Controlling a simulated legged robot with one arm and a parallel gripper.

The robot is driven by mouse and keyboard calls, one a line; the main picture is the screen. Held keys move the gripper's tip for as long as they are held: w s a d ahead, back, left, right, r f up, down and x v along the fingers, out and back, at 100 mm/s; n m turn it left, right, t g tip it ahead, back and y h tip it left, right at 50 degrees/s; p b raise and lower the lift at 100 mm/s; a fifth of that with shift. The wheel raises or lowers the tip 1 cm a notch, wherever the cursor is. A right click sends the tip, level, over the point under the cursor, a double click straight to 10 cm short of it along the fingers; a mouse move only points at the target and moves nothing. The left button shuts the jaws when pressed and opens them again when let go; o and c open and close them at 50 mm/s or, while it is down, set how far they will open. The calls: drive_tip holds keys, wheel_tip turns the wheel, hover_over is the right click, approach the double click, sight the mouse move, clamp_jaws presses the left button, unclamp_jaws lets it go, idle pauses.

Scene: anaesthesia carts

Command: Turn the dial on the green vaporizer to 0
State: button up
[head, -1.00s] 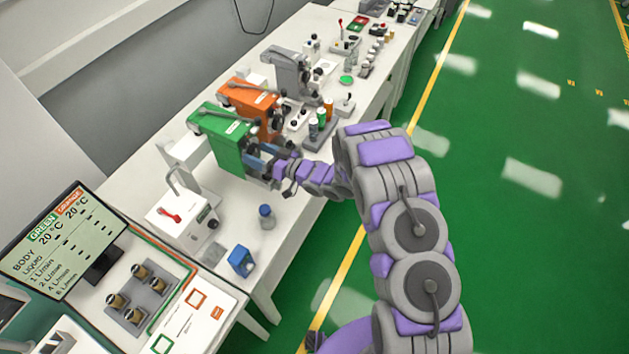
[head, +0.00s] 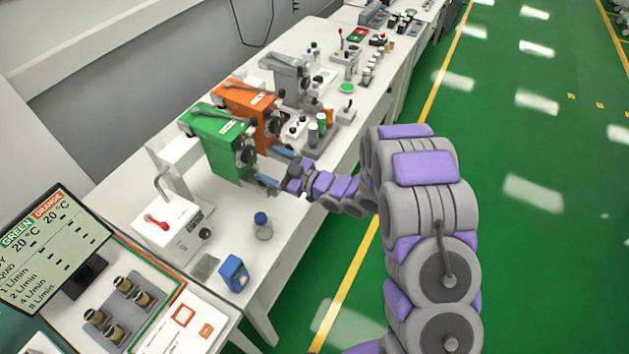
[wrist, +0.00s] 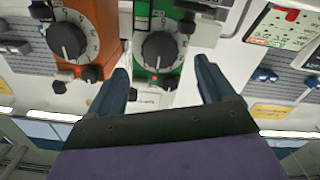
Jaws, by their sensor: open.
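The green vaporizer (head: 217,140) stands on the white bench in the head view, left of the orange one. Its dark round dial (wrist: 160,50) shows in the wrist view on a white numbered face, with a small red light below it. The dial also shows in the head view (head: 248,154). My gripper (wrist: 165,82) is open, its two dark blue fingers pointing at the green vaporizer's front. The dial lies beyond and between the fingertips, and nothing is held. In the head view my gripper (head: 272,166) is just in front of the vaporizer. I cannot read the dial's setting.
The orange vaporizer (head: 243,100) with its own dial (wrist: 67,41) is close beside the green one. A grey device (head: 289,78) stands behind. A blue-capped bottle (head: 262,228) and a blue box (head: 234,273) stand nearer on the bench. The green floor to the right is clear.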

drive_tip(key=s+d+f+m+p, duration=0.1)
drive_tip(key=s+d+m+p, duration=0.2)
drive_tip(key=d+m+p, duration=0.8)
drive_tip(key=shift+s+d+m+g+y, duration=0.2)
drive_tip(key=shift+d+m+g+y, duration=0.15)
drive_tip(key=shift+m, duration=4.05)
